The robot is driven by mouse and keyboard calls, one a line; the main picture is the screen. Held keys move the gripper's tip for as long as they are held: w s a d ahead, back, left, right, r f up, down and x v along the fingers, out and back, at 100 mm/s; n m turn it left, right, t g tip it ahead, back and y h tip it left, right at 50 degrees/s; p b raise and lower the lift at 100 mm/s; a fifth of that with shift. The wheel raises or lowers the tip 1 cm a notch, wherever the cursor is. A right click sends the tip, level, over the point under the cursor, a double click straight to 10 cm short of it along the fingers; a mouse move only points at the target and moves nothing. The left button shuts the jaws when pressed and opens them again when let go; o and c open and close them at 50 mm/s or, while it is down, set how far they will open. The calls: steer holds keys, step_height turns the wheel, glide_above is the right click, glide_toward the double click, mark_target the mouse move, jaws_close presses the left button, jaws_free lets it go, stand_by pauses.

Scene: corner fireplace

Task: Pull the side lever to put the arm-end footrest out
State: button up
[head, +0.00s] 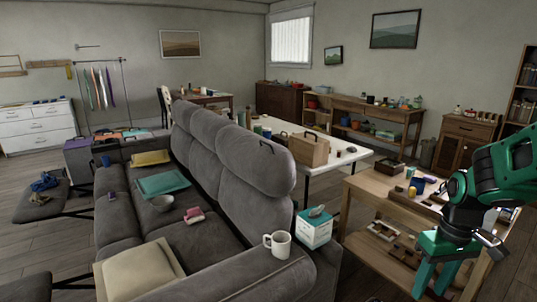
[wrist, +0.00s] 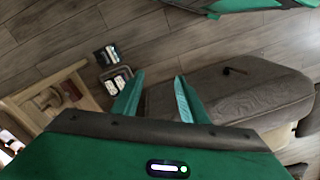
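The grey sofa (head: 230,200) runs across the head view, its near armrest (head: 255,278) at the bottom. A padded footrest panel (head: 40,203) stands out from its far end with a blue cloth on it. Another grey panel (head: 25,288), partly cut off, shows at the bottom left, with a metal bar beside it. In the wrist view, a small dark lever (wrist: 232,71) shows at the edge of the grey upholstery (wrist: 230,95). My gripper (head: 436,280) is open and empty, right of the sofa; its fingers (wrist: 155,92) are apart, left of the lever and not touching it.
A wooden workbench (head: 365,185) with small items stands close to my arm. A white mug (head: 278,244) and a teal-and-white tissue box (head: 314,228) stand by the near armrest. Bare floor (wrist: 190,45) shows beyond my fingers in the wrist view.

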steer(key=s+d+r+m, duration=0.1)
steer(key=s+r+m, duration=0.2)
steer(key=s, duration=0.4)
steer(key=s+d+r+m, duration=0.2)
steer(key=s+r+m, duration=0.1)
steer(key=s, duration=0.5)
steer(key=shift+s+d+m, duration=0.15)
steer(key=shift+s+m, duration=0.1)
steer(key=shift+m, duration=0.35)
steer(key=shift+s, duration=0.25)
steer(key=c, duration=0.4)
steer(key=shift+s, duration=0.15)
jaws_close()
